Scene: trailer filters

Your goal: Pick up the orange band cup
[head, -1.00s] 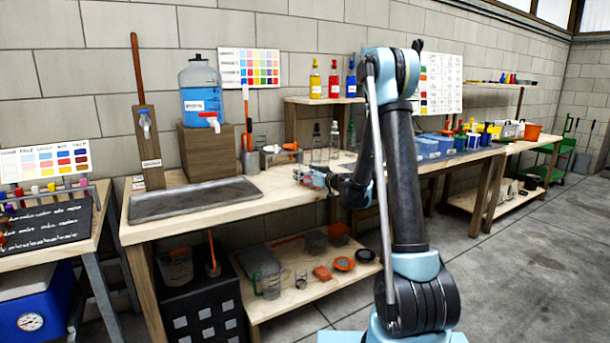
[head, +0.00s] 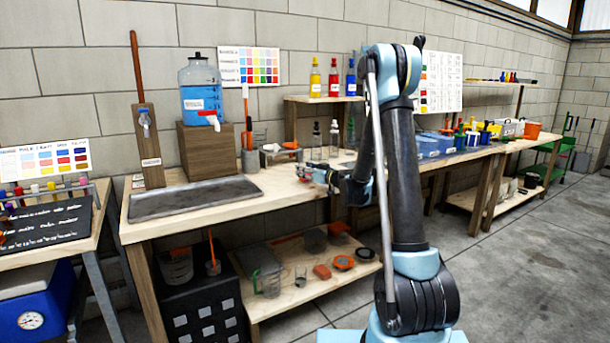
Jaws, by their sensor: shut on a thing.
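My gripper (head: 312,173) is over the wooden workbench (head: 228,212), just in front of the small clear bottles. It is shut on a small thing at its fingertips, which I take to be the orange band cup. The cup is tiny and mostly hidden by the fingers, so its band and its tilt cannot be made out. The gripper looks slightly above the bench top, but the gap is too small to judge.
Clear bottles (head: 334,138) stand behind my gripper. A grey tray (head: 195,197) lies to the left on the bench. A blue water jug (head: 200,88) stands on a wooden block (head: 207,150). Blue bins (head: 427,146) stand to the right. The bench front is clear.

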